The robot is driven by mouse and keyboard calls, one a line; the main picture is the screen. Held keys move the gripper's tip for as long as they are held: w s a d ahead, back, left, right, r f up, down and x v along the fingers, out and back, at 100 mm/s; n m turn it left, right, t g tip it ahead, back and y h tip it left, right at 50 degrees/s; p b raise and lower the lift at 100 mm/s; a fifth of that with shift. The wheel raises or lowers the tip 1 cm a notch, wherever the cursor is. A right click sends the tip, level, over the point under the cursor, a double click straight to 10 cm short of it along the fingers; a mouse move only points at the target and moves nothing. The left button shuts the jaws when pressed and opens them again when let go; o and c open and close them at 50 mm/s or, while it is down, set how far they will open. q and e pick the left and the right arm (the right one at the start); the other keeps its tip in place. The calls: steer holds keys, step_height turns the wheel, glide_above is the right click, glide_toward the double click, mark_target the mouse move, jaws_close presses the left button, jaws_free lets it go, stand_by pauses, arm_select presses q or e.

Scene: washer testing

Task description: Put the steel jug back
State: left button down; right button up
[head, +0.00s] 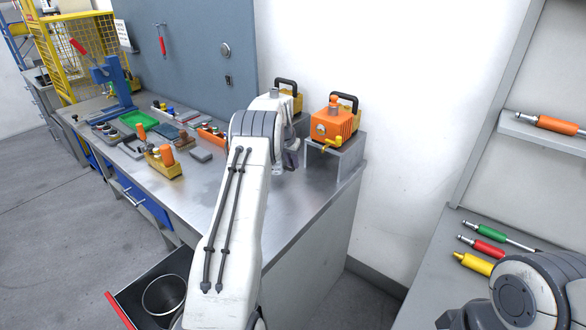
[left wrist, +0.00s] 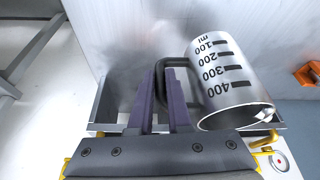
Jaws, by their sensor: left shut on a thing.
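The steel jug (left wrist: 228,75) shows in the left wrist view as a shiny cylinder with black ml marks and a dark handle (left wrist: 166,72). My left gripper (left wrist: 164,75) is shut on that handle, with the jug to the right of the fingers. In the head view my left gripper (head: 291,155) is over the right end of the workbench, partly behind my arm. Most of the jug is hidden there. A grey box-like stand (left wrist: 106,106) lies behind or below the jug; I cannot tell whether they touch. My right gripper is not in view.
An orange device (head: 334,122) stands on a grey stand (head: 345,158) beside my left gripper. The workbench (head: 207,182) has bare metal in front and several tools further left. An open drawer (head: 134,296) holds a round metal container (head: 163,294). A second bench stands at right.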

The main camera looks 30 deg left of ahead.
mark_target(293, 170)
arm_select(q)
steer(key=shift+w+f, duration=0.25)
steer(key=shift+w, duration=0.1)
step_height(293, 170, down, 4)
steer(key=shift+r+p, duration=0.1)
steer(key=shift+p, duration=0.8)
steer(key=shift+f+b, duration=0.25)
steer(key=shift+b, duration=0.05)
steer(key=c, duration=0.8)
jaws_free()
steer(key=shift+c, duration=0.2)
